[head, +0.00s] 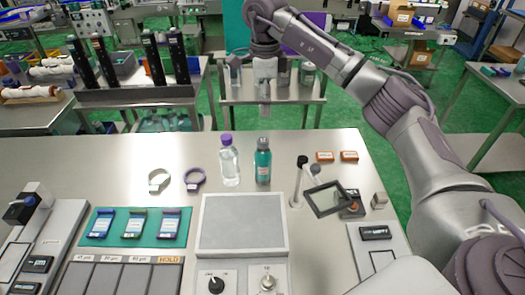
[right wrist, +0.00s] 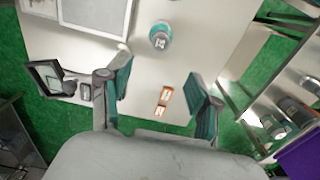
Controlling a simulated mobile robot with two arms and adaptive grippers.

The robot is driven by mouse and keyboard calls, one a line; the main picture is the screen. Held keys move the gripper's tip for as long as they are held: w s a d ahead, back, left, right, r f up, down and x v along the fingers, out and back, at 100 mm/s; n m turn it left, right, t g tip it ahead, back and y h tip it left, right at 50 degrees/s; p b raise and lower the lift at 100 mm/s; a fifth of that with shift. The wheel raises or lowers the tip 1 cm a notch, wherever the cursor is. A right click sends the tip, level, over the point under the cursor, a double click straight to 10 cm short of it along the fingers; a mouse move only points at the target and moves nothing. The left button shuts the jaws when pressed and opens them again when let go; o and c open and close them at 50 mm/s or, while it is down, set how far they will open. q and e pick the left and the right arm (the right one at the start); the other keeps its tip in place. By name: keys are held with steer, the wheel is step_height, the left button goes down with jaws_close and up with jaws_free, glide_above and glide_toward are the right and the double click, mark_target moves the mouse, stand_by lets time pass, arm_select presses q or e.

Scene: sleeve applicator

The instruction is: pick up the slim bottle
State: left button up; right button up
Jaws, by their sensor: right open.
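Two bottles stand upright side by side on the table: a clear one with a purple cap (head: 229,163) and a teal one with a grey cap (head: 263,163). Which is meant by slim is not certain; the teal one looks a little narrower. The teal bottle (right wrist: 160,38) also shows from above in the right wrist view, beyond the fingertips. My right gripper (head: 264,98) is open and empty, pointing down, raised behind the bottles near the table's far edge. Its spread fingers (right wrist: 158,82) touch nothing. My left gripper is not in view.
Two rings, purple (head: 195,180) and pale (head: 159,181), lie left of the bottles. A grey platform (head: 243,222) is in front. The table is bare behind the bottles.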

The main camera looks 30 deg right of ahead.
steer(key=p, duration=0.1)
glide_above(263, 140)
steer(key=f, duration=0.4)
steer(key=shift+s+f, duration=0.2)
steer(key=shift+s, duration=0.15)
step_height(263, 140, down, 4)
steer(key=shift+w+d+r+p, duration=0.1)
steer(key=shift+r+p, duration=0.15)
steer(key=shift+p, duration=0.2)
steer(key=shift+f, duration=0.2)
steer(key=f+p, duration=0.2)
steer(key=f, duration=0.2)
steer(key=shift+w+p, duration=0.25)
steer(key=shift+p, duration=0.15)
steer(key=shift+f, duration=0.55)
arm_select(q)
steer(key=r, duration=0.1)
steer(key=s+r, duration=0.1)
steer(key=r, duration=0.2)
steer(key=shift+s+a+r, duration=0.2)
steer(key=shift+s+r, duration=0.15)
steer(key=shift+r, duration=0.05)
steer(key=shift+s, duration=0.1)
arm_select(e)
jaws_close()
